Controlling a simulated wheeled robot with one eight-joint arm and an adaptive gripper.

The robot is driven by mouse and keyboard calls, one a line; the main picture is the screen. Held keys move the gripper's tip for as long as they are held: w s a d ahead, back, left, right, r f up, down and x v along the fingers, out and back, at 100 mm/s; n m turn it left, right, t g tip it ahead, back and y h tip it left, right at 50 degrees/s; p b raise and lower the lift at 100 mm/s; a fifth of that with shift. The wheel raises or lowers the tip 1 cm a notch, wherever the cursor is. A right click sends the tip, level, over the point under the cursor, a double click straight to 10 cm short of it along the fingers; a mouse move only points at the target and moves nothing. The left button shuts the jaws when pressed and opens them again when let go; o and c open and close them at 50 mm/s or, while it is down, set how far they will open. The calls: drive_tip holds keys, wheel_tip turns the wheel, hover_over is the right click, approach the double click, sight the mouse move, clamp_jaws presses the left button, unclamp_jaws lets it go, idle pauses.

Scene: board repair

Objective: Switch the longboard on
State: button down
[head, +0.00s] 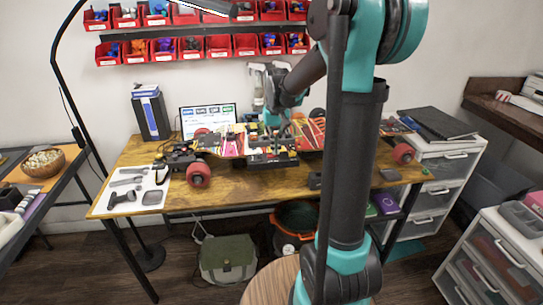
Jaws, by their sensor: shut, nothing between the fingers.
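The longboard (232,143) lies across the wooden table, raised on its wheels, with a colourful deck. A red wheel (198,175) and dark truck show at its left end, and another red wheel (403,153) at its right end. A dark box-like part (272,160) sits at the middle of its near side. My gripper (277,133) is over the middle of the board, just above this part; whether it touches is too small to tell. It is shut and empty. My arm hides part of the board's right half. I cannot make out a power switch.
On the table (130,202) are a white tool mat (133,187) at left, a laptop (208,119) behind the board and a box (150,112). A lamp (60,60) arches at left. Red bins (165,47) hang on the wall. Drawers (440,170) stand at right.

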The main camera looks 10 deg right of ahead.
drive_tip(key=shift+f, duration=0.3)
drive_tip(key=shift+r, duration=3.5)
drive_tip(key=shift+s, duration=0.1)
drive_tip(key=s+d+f+t, duration=0.2)
drive_tip(key=s+f, duration=0.5)
drive_tip(key=s, duration=0.4)
drive_tip(key=s+d+f+t, duration=0.2)
drive_tip(key=s+f, duration=0.6)
drive_tip(key=s, duration=0.2)
drive_tip(key=shift+s+f, duration=0.2)
drive_tip(key=shift+s, duration=0.2)
